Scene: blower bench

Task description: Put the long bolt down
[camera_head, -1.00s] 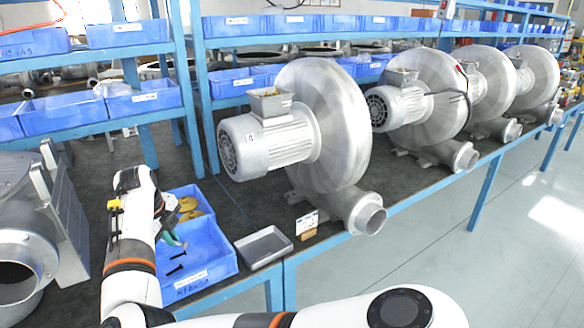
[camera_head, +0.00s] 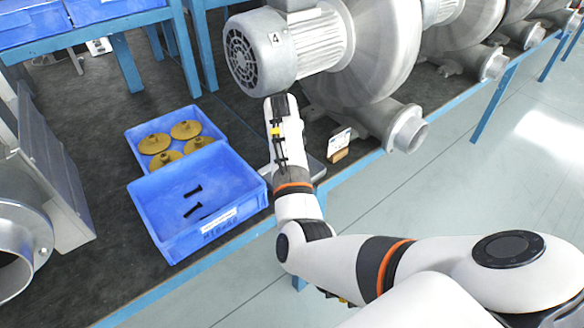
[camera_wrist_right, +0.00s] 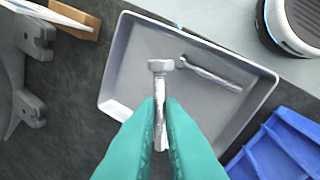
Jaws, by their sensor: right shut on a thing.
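My right gripper (camera_wrist_right: 160,122), with teal fingers, shows in the right wrist view. It is shut on a silver bolt (camera_wrist_right: 160,68), held head outward above a shallow grey metal tray (camera_wrist_right: 122,80). A second grey bolt shape (camera_wrist_right: 212,73) shows in the tray; I cannot tell surely whether it is a bolt or a reflection. In the head view the tray (camera_head: 318,169) is mostly hidden behind my right wrist, and the gripper fingers are hidden too. My left gripper is not in view.
A blue bin (camera_head: 165,222) with two black bolts (camera_head: 193,209) stands left of the tray. Behind it is a blue bin with yellow discs (camera_head: 186,129). A large blower (camera_head: 375,60) stands close behind my wrist. A small card on a wooden stand (camera_head: 338,146) is right of the tray.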

